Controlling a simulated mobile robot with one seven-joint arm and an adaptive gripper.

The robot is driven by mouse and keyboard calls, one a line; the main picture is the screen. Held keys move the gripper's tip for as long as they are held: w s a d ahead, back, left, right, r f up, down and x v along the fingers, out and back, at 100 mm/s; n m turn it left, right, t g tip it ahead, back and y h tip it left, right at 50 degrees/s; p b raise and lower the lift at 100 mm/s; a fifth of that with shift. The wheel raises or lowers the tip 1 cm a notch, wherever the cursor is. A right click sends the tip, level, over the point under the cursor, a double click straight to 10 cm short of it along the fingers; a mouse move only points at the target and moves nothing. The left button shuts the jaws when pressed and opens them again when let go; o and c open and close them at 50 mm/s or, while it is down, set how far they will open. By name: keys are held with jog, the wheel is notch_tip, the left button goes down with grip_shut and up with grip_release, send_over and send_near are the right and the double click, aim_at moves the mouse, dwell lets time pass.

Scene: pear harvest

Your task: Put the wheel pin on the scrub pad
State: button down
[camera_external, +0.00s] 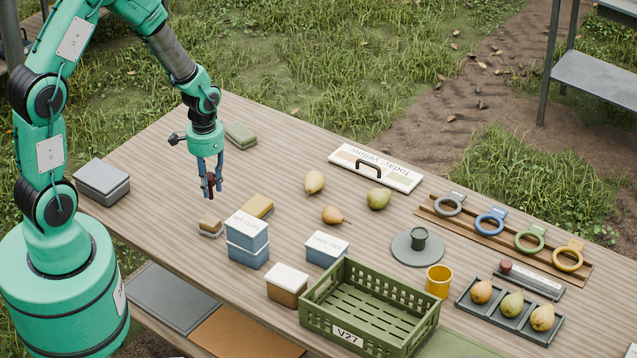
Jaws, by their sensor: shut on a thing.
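My gripper (211,190) points down over the left part of the wooden table, its fingers shut on a small dark red piece (211,179), which looks like the wheel pin. The fingers hide much of it. It is held above the tabletop, touching nothing else that I can see. A flat green pad (240,135) lies near the table's far left edge, behind my gripper. A small tan block with a grey layer (210,226) lies in front of my gripper, and a yellow-tan block (257,206) lies to its right. I cannot tell for sure which of these is the scrub pad.
A grey box (102,182) stands at the left edge. Blue boxes with white lids (247,238) and a green crate (366,307) stand along the front. Loose pears (314,182) and a sign board (376,167) lie to the right. The tabletop below my gripper is clear.

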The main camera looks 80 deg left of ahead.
aim_at(211, 199)
jog(key=shift+s+f, duration=0.1)
jog(key=shift+f, duration=2.75)
jog(key=w+a, duration=0.3)
jog(key=w, duration=0.1)
jog(key=w+a+f, duration=0.1)
jog(key=w+a, duration=0.2)
jog(key=w, duration=0.1)
jog(key=w+a, duration=0.3)
jog(key=w, duration=0.2)
jog(key=shift+w+f, duration=0.1)
jog(key=shift+f, duration=0.2)
jog(key=shift+f+b, duration=0.3)
jog(key=shift+f, duration=1.45)
jog(key=shift+f, duration=0.1)
jog(key=c, duration=1.4)
grip_release()
jog(key=shift+c, duration=0.2)
